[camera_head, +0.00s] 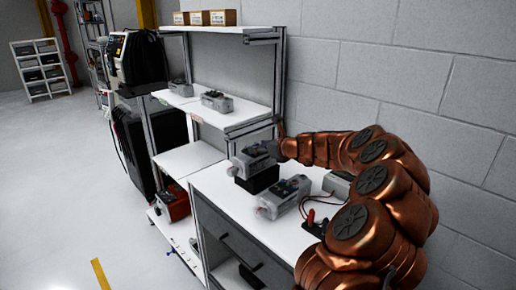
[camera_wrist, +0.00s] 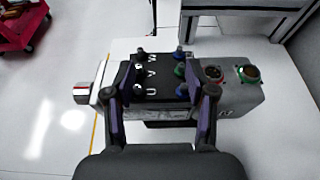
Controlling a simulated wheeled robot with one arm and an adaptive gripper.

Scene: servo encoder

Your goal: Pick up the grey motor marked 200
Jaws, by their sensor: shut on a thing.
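No 200 marking is readable. A second grey motor (camera_head: 284,198) lies on the bench in front.
A grey box (camera_head: 338,184) and red and black leads (camera_head: 313,217) lie on the bench to the right, near my arm. Shelves with more grey motors (camera_head: 216,101) stand behind left. A block wall (camera_head: 420,85) bounds the right.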

